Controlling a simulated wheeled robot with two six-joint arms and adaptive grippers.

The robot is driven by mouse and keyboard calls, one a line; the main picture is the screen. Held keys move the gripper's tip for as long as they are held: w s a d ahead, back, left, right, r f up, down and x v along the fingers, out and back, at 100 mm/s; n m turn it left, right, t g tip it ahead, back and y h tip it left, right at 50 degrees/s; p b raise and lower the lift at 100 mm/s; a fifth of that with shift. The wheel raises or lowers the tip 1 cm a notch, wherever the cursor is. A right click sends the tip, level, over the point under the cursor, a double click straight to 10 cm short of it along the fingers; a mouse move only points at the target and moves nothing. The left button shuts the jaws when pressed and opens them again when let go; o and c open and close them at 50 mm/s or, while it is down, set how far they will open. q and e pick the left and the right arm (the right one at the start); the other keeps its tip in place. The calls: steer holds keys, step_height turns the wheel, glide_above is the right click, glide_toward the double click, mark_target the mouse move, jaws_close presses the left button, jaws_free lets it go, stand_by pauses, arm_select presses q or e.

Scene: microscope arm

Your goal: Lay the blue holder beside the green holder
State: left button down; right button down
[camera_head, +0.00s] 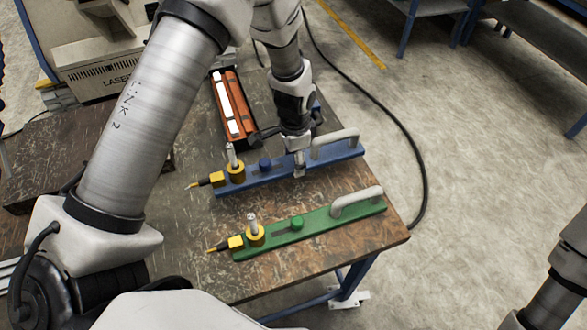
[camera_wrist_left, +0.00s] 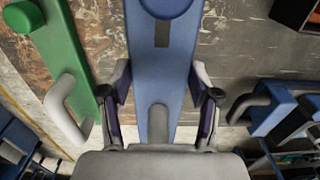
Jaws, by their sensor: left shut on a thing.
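The blue holder (camera_head: 262,180) is a long flat bar with a grey handle, a blue knob and a yellow clamp at its left end. My left gripper (camera_head: 299,170) points down and is shut on the bar near its middle. In the left wrist view the blue holder (camera_wrist_left: 152,65) lies between the fingers of my left gripper (camera_wrist_left: 158,88). The green holder (camera_head: 310,226), of the same form, lies nearer the table's front edge, roughly parallel and apart from the blue one. It also shows in the left wrist view (camera_wrist_left: 58,42). Whether the blue holder touches the table is unclear.
An orange tray (camera_head: 238,122) with white strips lies behind on the worn table (camera_head: 345,245). Another blue object with a grey handle (camera_wrist_left: 268,108) is partly seen in the left wrist view. A machine (camera_head: 95,65) stands at back left. A black cable (camera_head: 400,125) runs over the floor.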

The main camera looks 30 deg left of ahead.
mark_target(294, 179)
arm_select(q)
step_height(294, 179, down, 6)
steer(key=shift+w+r+p, duration=0.15)
steer(key=shift+r+p, duration=0.05)
steer(key=shift+p, duration=0.2)
steer(key=shift+c, duration=1.2)
jaws_free()
steer(key=shift+f, duration=0.1)
steer(key=shift+r, duration=0.45)
step_height(294, 179, up, 11)
steer(key=shift+r+b, duration=0.2)
steer(key=shift+b, duration=0.95)
